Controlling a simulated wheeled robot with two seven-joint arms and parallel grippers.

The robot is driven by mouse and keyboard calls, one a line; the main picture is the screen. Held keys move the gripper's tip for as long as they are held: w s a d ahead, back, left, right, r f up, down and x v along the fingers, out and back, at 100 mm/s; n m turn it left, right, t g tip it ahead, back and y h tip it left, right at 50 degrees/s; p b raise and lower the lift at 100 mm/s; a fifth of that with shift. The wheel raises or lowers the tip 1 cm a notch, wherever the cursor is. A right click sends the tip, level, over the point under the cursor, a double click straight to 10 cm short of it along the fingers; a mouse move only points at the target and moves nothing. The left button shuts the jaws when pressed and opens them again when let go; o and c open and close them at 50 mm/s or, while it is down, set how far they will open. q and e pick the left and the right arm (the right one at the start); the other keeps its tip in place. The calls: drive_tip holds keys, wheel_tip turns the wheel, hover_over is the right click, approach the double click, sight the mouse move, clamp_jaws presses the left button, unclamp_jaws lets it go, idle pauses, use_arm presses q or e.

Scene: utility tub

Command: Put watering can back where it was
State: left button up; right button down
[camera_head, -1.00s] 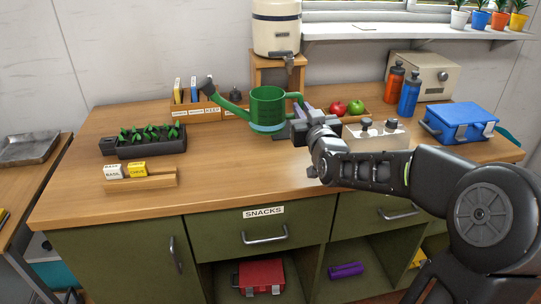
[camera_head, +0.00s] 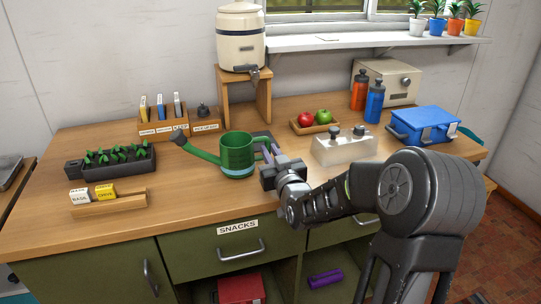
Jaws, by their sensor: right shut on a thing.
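The green watering can (camera_head: 236,157) is upright near the middle of the counter, its spout pointing left and its handle on the right. My right gripper (camera_head: 269,155) is shut on the can's handle at its right side. Whether the can's base touches the counter or hovers just above it, I cannot tell. My left gripper is not in view.
Behind stand a drink dispenser (camera_head: 240,38) on a wooden stand (camera_head: 222,95) and a seed-packet box (camera_head: 165,127). A seedling tray (camera_head: 120,166) and label holder (camera_head: 110,204) are left. A fruit tray (camera_head: 315,128) and white block with knobs (camera_head: 345,150) are right. The front counter is clear.

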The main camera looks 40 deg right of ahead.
drive_tip(key=shift+f, duration=0.35)
drive_tip(key=shift+f+b, duration=0.2)
drive_tip(key=shift+b, duration=0.1)
drive_tip(key=c, duration=1.4)
unclamp_jaws()
drive_tip(key=shift+r, duration=0.15)
